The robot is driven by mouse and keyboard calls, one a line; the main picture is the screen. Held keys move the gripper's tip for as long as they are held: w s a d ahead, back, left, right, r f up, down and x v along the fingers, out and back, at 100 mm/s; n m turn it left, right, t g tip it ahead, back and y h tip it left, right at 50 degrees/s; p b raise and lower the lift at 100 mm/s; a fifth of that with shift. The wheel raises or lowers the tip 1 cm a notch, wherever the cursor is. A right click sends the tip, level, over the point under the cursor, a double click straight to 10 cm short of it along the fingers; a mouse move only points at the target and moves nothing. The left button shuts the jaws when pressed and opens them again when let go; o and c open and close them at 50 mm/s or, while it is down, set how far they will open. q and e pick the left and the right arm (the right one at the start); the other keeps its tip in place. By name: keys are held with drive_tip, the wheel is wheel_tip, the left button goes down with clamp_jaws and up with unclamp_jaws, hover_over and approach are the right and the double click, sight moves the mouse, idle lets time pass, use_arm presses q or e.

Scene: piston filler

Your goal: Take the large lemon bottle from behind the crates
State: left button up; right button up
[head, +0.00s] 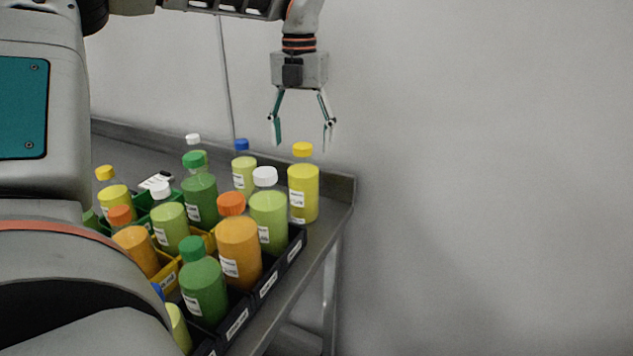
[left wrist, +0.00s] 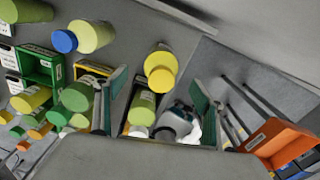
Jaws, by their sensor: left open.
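The large lemon bottle (head: 303,193), yellow with a yellow cap, stands upright on the table behind the crates, near the table's back right corner. In the left wrist view the lemon bottle (left wrist: 160,67) shows from above, cap toward the camera, in the gap between my fingers. My left gripper (head: 302,133) is open and empty, fingers pointing down, and appears above the bottle's cap in the head view. It does not hold the bottle. The left gripper's fingers (left wrist: 159,84) also show in the left wrist view. My right gripper is in neither view.
A blue-capped lime bottle (head: 243,176) stands left of the lemon bottle. A white-capped lime bottle (head: 268,217) and an orange bottle (head: 239,250) stand in the dark crates (head: 296,248) in front. A raised rim (head: 343,186) edges the table's back.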

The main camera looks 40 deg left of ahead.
sight(303, 168)
use_arm(q)
drive_tip(key=shift+w+f, duration=0.15)
drive_tip(key=shift+w, duration=0.05)
drive_tip(key=shift+f, duration=0.35)
drive_tip(key=shift+s+f, duration=0.2)
drive_tip(key=shift+f, duration=0.65)
drive_tip(key=f, duration=0.5)
drive_tip(key=shift+s+d, duration=0.1)
drive_tip(key=shift+d, duration=0.1)
drive_tip(key=c, duration=1.9)
clamp_jaws()
drive_tip(key=shift+r, duration=0.15)
